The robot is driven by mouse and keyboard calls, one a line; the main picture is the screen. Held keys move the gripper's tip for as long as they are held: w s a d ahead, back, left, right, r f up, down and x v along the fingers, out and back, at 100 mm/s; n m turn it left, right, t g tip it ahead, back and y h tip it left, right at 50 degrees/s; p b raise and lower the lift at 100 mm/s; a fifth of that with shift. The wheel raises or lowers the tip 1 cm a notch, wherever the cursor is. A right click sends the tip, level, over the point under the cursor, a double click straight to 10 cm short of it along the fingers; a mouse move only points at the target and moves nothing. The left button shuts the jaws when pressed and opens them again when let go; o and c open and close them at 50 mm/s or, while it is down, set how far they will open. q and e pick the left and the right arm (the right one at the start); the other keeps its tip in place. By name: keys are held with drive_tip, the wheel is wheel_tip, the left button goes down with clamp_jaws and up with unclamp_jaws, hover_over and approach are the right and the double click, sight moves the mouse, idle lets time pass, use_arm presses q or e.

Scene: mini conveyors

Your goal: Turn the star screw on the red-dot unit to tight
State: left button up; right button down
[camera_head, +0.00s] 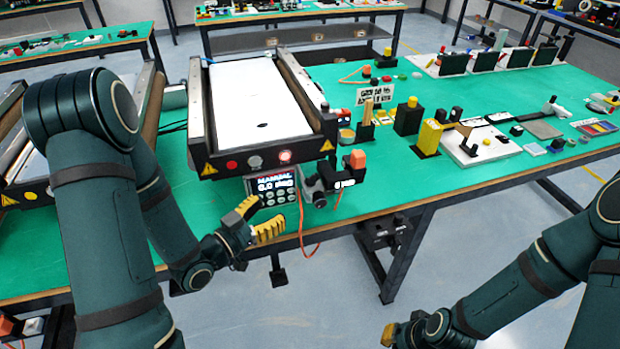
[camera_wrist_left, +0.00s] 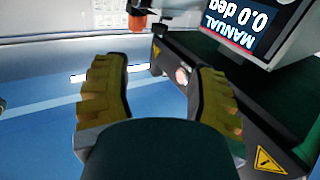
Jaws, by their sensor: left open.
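My left gripper (camera_head: 262,217) is open and empty, just in front of the table edge below the display box (camera_head: 272,186), which reads MANUAL and 0.0 deg. In the left wrist view its two yellow fingers (camera_wrist_left: 160,103) stand apart. The display (camera_wrist_left: 240,22) shows there upside down, beyond the fingers. A grey and black unit (camera_head: 322,185) with an orange-topped part (camera_head: 357,160) sits right of the display. My right gripper (camera_head: 390,334) is low at the bottom edge, mostly cut off or hidden.
A mini conveyor (camera_head: 255,100) with a white belt stands behind the display; its front panel carries buttons, one lit red (camera_head: 285,156). Another conveyor (camera_head: 20,150) is at left. Yellow and black blocks (camera_head: 428,138) stand right on the green table (camera_head: 400,185). Orange cables hang at the front edge.

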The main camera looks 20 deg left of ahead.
sight(307, 183)
use_arm(q)
drive_tip(key=x, duration=1.3)
drive_tip(key=shift+w+d+r, duration=0.1)
drive_tip(key=shift+w+d, duration=0.15)
drive_tip(key=shift+d, duration=0.05)
clamp_jaws()
